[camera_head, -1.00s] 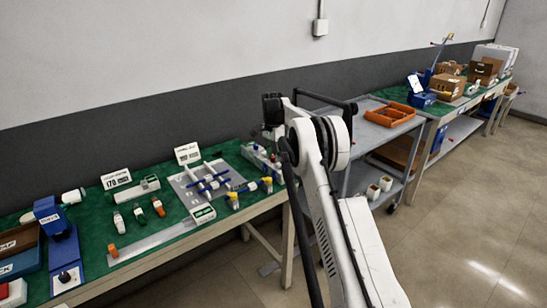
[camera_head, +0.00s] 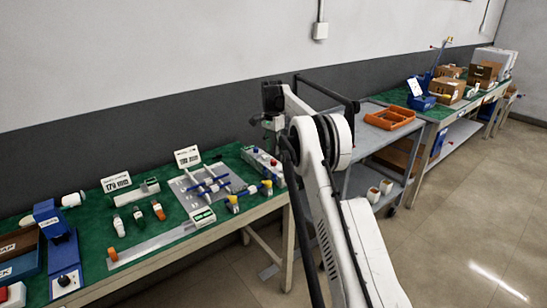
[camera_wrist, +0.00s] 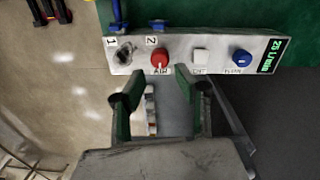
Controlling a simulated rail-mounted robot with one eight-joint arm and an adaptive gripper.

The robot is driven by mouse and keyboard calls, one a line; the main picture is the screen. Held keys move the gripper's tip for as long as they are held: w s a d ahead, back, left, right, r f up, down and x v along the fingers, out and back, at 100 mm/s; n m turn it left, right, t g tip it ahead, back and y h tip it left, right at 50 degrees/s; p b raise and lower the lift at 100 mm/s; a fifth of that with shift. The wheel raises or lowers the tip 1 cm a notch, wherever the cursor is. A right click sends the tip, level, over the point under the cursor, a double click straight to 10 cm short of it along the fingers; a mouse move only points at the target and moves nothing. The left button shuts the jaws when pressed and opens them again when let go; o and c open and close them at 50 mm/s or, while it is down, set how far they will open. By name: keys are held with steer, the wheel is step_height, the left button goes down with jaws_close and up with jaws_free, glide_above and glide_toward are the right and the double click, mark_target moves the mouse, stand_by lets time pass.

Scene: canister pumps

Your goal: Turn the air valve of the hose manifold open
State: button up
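The hose manifold is a grey-white box (camera_wrist: 205,55) across the upper wrist view, on the green table top. The air valve is a red round knob (camera_wrist: 160,58) labelled AIR on its face. My gripper (camera_wrist: 156,78) is open and empty.
A white button (camera_wrist: 200,56), a blue knob (camera_wrist: 241,58) and a green display (camera_wrist: 270,56) share the panel. Ports 1 and 2 are at its left. A metal plate with blue-ended fittings (camera_head: 208,184) lies left of the manifold. A grey cart (camera_head: 365,135) stands right of the table.

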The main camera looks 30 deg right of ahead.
mark_target(273, 160)
step_height(273, 160, up, 6)
steer(key=shift+r, duration=0.15)
stand_by(0.6)
